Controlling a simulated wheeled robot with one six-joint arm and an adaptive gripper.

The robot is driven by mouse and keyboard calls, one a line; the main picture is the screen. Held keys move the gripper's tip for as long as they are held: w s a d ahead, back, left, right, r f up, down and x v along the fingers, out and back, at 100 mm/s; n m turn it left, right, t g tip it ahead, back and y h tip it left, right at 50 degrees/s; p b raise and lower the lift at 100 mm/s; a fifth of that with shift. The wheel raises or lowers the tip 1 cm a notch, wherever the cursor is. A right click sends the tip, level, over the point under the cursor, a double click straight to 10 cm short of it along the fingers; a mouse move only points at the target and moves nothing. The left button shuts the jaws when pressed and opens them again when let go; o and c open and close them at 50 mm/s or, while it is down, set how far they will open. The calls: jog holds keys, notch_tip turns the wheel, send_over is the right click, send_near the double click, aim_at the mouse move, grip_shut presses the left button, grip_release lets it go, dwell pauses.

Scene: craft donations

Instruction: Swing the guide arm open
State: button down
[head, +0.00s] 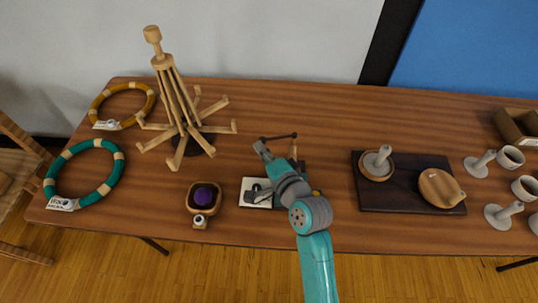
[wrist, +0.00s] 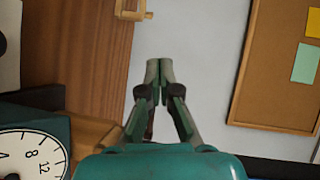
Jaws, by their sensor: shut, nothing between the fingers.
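A small device stands near the table's front middle, mostly hidden behind my arm in the head view. Its pale face (head: 254,193) shows on the left, and a thin dark bar (head: 278,137) with a small knob shows above; this may be the guide arm, but I cannot tell for sure. In the wrist view a white numbered dial (wrist: 30,155) on a dark teal body shows at the lower left. My gripper (head: 261,147) is close to the bar's left end in the head view; I cannot tell whether they touch. In the wrist view my gripper (wrist: 159,66) is shut and empty.
A wooden swift (head: 180,110) with spread arms stands to the left. A wooden bowl (head: 204,197) with purple yarn sits nearer. Two rings (head: 85,172) lie far left. A dark tray (head: 400,207) with wooden pieces lies right, beside several grey cups and posts.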

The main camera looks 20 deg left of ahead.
jog(key=shift+r+x, duration=0.1)
jog(key=shift+x, duration=0.8)
jog(key=shift+r+x, duration=0.15)
jog(key=shift+x, duration=0.8)
jog(key=shift+w+d, duration=0.1)
jog(key=shift+w, duration=0.15)
jog(key=shift+s+d, duration=0.1)
